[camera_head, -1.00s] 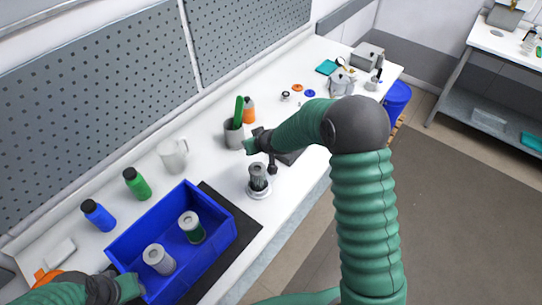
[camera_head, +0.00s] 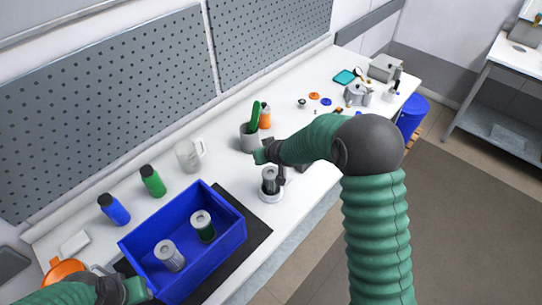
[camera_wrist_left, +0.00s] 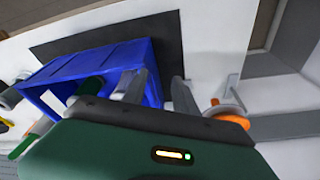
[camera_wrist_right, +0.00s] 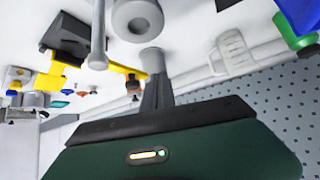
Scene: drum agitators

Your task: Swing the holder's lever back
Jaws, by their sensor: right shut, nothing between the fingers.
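The holder (camera_head: 270,193) stands on the white bench right of the blue crate, a dark and grey cylinder upright on a pale round base. My right gripper (camera_head: 270,155) is just above and behind it; I cannot tell whether they touch. In the right wrist view my right gripper (camera_wrist_right: 156,92) has its fingers together and empty. A round grey ring (camera_wrist_right: 153,16) and a grey rod with a rounded end (camera_wrist_right: 98,40) lie beyond the fingertips. I cannot tell for sure whether the rod is the lever. My left gripper (camera_wrist_left: 158,85) is open and empty near the crate's left end.
The blue crate (camera_head: 160,232) holds two grey-topped cylinders on a black mat. A grey cup (camera_head: 249,137) with a green item stands behind my right gripper, near an orange bottle (camera_head: 265,117). A white mug (camera_head: 188,156), green bottle (camera_head: 152,181) and blue bottle (camera_head: 113,210) stand along the back.

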